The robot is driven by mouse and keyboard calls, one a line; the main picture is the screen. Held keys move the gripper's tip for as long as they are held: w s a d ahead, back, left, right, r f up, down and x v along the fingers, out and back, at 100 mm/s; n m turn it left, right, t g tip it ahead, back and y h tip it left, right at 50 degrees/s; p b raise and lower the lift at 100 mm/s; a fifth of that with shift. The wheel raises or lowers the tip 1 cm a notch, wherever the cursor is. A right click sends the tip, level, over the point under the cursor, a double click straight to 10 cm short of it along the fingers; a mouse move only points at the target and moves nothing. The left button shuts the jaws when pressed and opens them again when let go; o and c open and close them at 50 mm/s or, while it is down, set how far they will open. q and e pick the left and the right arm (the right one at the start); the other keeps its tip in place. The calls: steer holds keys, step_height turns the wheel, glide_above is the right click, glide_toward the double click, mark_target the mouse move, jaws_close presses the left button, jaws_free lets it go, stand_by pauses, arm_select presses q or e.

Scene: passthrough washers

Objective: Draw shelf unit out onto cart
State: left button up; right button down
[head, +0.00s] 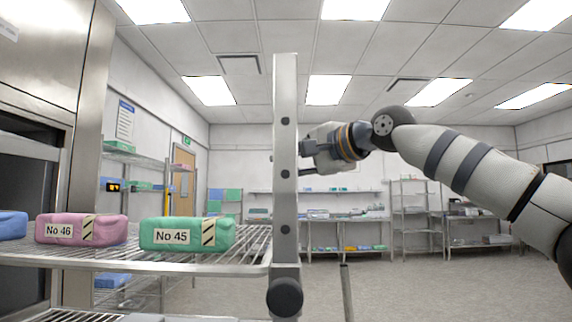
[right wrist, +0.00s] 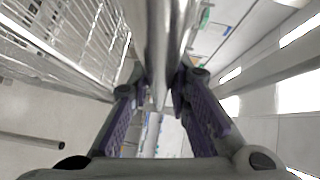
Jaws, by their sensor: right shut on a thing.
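The shelf unit has wire shelves (head: 190,258) and an upright metal post (head: 286,215) with dark holes. A blue pack (head: 12,224), a pink pack marked No 46 (head: 80,229) and a green pack marked No 45 (head: 187,234) lie on its upper shelf. My right gripper (head: 303,160) reaches the post from the right. In the right wrist view, its purple-padded fingers (right wrist: 162,95) are shut on the metal post (right wrist: 160,40) between them. My left gripper is out of view. I cannot make out the cart for certain.
A steel washer front (head: 45,45) with a dark opening stands at the left. A dark round knob (head: 285,297) sits low on the post. A thin upright rod (head: 347,292) stands to its right. Stocked racks (head: 410,215) line the far wall; the floor (head: 430,280) before them is open.

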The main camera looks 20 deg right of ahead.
steer(key=c, duration=1.6)
jaws_free()
steer(key=shift+f, duration=0.3)
steer(key=shift+o, duration=0.6)
steer(key=shift+r, duration=0.1)
steer(key=v, duration=1.2)
